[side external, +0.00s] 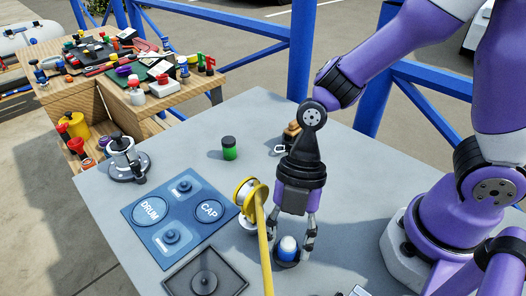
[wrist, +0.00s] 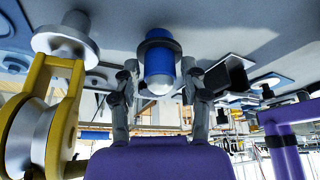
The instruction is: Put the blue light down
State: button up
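The blue light (side external: 288,248), a short blue cylinder with a pale dome, is upright at the front of the grey table. It sits over a dark round patch that could be a base or shadow. My gripper (side external: 292,252) points down with its fingers on either side of the light. In the wrist view the light (wrist: 161,60) is between the fingertips (wrist: 160,72), its pale dome towards my palm. The fingers look apart, with narrow gaps beside the light. Contact with the table is hard to tell.
A yellow-armed roller (side external: 246,192) stands close left of my gripper. A blue panel marked DRUM and CAP (side external: 178,212), a dark tray (side external: 205,278), a metal winch (side external: 127,160) and a green jar (side external: 229,149) are further left. A cluttered wooden bench (side external: 150,118) stands behind.

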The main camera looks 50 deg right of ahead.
dwell(0.3)
jog(key=v, duration=1.2)
jog(key=d+r+m+t+h, duration=0.3)
jog(key=d+m+t, duration=0.4)
jog(key=m, duration=1.6)
jog(key=d+h, duration=0.1)
jog(key=d, duration=0.4)
jog(key=shift+w+r+t, duration=0.2)
jog(key=shift+w+t, duration=0.1)
jog(key=shift+w, duration=0.1)
jog(key=shift+a, duration=0.1)
